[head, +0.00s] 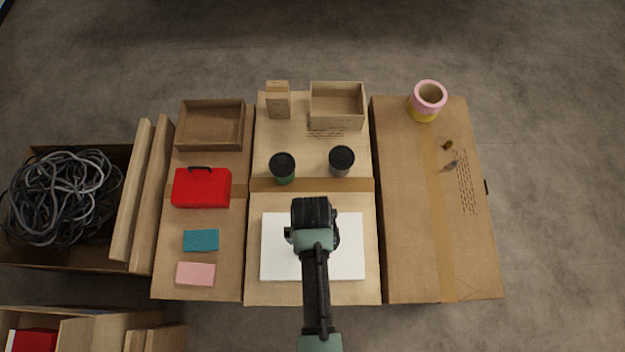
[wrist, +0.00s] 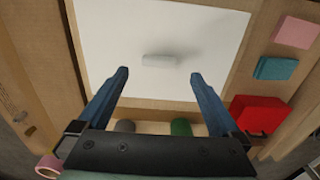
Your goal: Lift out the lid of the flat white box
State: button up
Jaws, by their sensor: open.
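The flat white box (head: 345,262) lies on the front part of the middle carton. In the wrist view its white lid (wrist: 205,35) fills the upper middle, with a small white bar-like handle (wrist: 159,60) on it. My gripper (wrist: 160,74) is open and empty above the lid. Its two blue fingers point toward the handle, which shows between and just beyond the fingertips, apart from them. In the head view my gripper (head: 313,218) and arm hide the middle of the box and the handle.
Two dark-lidded cups, one green (head: 282,168) and one grey (head: 341,161), stand just behind the box. A red case (head: 202,188), a teal block (head: 201,240) and a pink block (head: 196,273) lie to the left. The right carton (head: 405,250) is mostly clear.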

notch_tip(320, 180, down, 5)
jog(key=shift+r+b, duration=0.2)
jog(key=shift+b, duration=0.5)
jog(key=shift+c, duration=0.2)
jog(key=c, duration=1.4)
